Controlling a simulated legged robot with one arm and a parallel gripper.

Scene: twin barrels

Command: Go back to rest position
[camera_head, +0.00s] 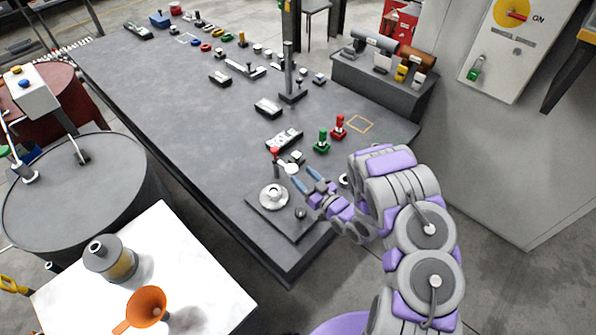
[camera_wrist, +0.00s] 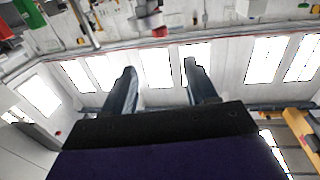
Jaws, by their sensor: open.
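My gripper (camera_head: 304,178) is at the end of my purple and grey arm, over the near right part of the long grey table (camera_head: 185,130). Its two blue-grey fingers are apart with nothing between them. In the wrist view my gripper (camera_wrist: 160,85) also shows open and empty, with a wall of bright windows beyond it. A small plate with a light round part (camera_head: 273,196) lies left of the fingers. A red-topped lever (camera_head: 276,156) stands just beyond the fingertips; I cannot tell whether they touch.
Green (camera_head: 322,142) and red (camera_head: 339,126) handles stand beyond my gripper. A dark drum (camera_head: 75,195) and a white table with an orange funnel (camera_head: 147,306) are at the left. A grey cabinet with a switch panel (camera_head: 515,45) is at the right. The table's middle is mostly clear.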

